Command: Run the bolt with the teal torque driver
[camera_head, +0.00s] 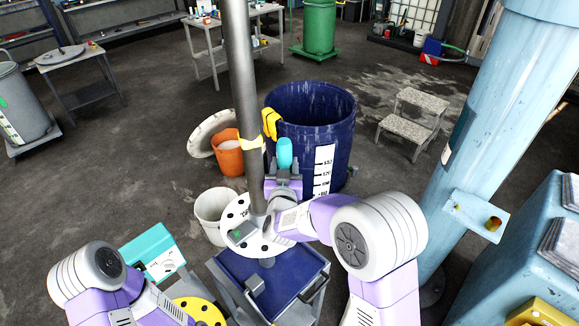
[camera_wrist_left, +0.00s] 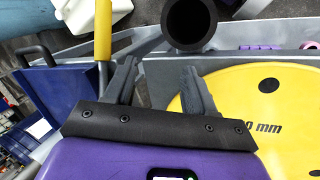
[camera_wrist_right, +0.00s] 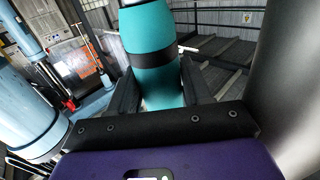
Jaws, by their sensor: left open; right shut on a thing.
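The teal torque driver (camera_head: 285,152) stands upright in my right gripper (camera_head: 284,180), beside the grey shaft (camera_head: 240,80) and in front of the dark blue drum (camera_head: 330,105). In the right wrist view the teal driver (camera_wrist_right: 152,52) sits between both fingers of my right gripper (camera_wrist_right: 158,85). My left gripper (camera_wrist_left: 160,75) shows in the left wrist view, open and empty, with a dark hollow tube end (camera_wrist_left: 189,22) just beyond it. In the head view I cannot make out the left fingers. I cannot pick out the bolt in any view.
A blue-topped cart (camera_head: 232,268) stands below the shaft. A white disc with holes (camera_head: 236,212) is partly behind my right arm. A yellow disc (camera_wrist_left: 270,110) lies right of my left gripper. An orange bucket (camera_head: 228,158), white bucket (camera_head: 210,207) and teal box (camera_head: 148,246) stand nearby.

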